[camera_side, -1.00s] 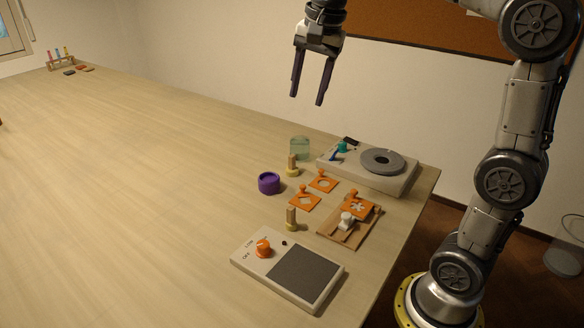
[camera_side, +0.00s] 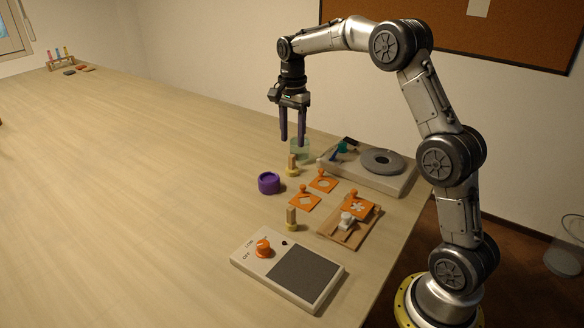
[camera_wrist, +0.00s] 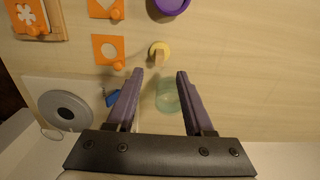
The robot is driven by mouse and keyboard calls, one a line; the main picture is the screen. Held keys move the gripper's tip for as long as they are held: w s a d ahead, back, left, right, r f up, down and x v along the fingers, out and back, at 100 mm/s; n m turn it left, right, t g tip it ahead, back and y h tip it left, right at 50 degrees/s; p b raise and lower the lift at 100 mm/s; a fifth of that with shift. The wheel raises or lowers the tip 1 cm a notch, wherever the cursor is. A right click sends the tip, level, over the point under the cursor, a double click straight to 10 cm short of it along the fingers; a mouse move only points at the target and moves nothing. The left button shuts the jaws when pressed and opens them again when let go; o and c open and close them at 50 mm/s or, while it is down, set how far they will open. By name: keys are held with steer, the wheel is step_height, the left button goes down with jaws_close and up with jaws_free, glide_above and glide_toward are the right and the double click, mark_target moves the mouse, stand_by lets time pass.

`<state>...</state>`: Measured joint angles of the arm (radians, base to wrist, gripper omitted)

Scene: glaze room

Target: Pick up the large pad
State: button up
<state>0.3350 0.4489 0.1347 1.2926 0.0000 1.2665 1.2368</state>
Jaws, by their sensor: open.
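Two pads with wooden peg handles and yellow round bases stand upright on the table. The far one (camera_side: 292,168) is just beyond the purple pot; it also shows in the wrist view (camera_wrist: 160,51), just ahead of the fingertips. The near one (camera_side: 291,222) stands behind the control box. I cannot tell for sure which is larger. My gripper (camera_side: 292,141) is open and empty, pointing down above the far pad and the glass jar (camera_side: 305,150). In the wrist view the jar (camera_wrist: 167,98) shows between the fingers.
A purple pot (camera_side: 268,184) and orange stencils (camera_side: 304,203) lie close by. A wooden tray (camera_side: 338,234) holds another stencil and a white piece. A wheel unit (camera_side: 400,184) and a control box (camera_side: 246,266) flank them.

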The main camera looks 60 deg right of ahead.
mark_target(292, 156)
steer(key=f, duration=0.7)
steer(key=shift+a+f, duration=0.1)
steer(key=shift+a, duration=0.1)
jaws_close()
